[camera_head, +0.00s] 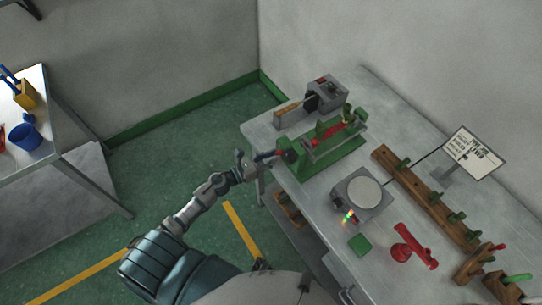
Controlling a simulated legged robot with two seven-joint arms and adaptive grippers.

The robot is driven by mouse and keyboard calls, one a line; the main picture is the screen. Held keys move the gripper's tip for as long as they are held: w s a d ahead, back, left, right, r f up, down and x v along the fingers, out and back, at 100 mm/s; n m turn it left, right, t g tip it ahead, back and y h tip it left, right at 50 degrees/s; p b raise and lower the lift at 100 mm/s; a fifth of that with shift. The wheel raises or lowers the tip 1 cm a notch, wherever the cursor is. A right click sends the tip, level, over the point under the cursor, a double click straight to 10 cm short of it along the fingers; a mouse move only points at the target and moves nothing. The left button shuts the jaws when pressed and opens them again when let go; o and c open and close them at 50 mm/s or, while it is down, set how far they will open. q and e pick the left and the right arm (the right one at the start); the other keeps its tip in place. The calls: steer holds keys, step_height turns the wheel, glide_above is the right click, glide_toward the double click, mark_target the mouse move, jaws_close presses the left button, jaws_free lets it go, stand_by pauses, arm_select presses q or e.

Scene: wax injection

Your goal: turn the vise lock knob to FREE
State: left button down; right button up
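The green vise (335,150) stands on the grey workbench near its left edge, with a red part (345,133) between its green pieces. A dark round knob (289,156) is at the vise's left end; its markings are too small to read. My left arm reaches up from the lower left. My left gripper (264,157) is at the knob's left side, touching it or very close. Its fingers are too small and partly hidden to show whether they grip the knob. My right gripper is not visible.
A grey machine (325,95) stands behind the vise. A round-topped device (364,195) with small lights, a green square (360,244), a red clamp-like tool (414,248), a wooden rack (428,198) and a sign (474,153) occupy the bench. A side table (45,155) stands left.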

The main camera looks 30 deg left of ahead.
arm_select(q)
steer(key=shift+r, duration=0.1)
steer(key=shift+w+a+n, duration=0.15)
steer(key=shift+n, duration=0.85)
steer(key=shift+n+p, duration=0.5)
steer(key=shift+n, duration=0.3)
steer(key=n+p, duration=0.2)
steer(key=n, duration=0.4)
steer(key=shift+t, duration=0.3)
steer(key=n+p, duration=0.2)
steer(key=n, duration=0.3)
steer(key=shift+n+t+y+p, duration=0.35)
steer(key=shift+n+p, duration=0.55)
steer(key=shift+n, duration=1.1)
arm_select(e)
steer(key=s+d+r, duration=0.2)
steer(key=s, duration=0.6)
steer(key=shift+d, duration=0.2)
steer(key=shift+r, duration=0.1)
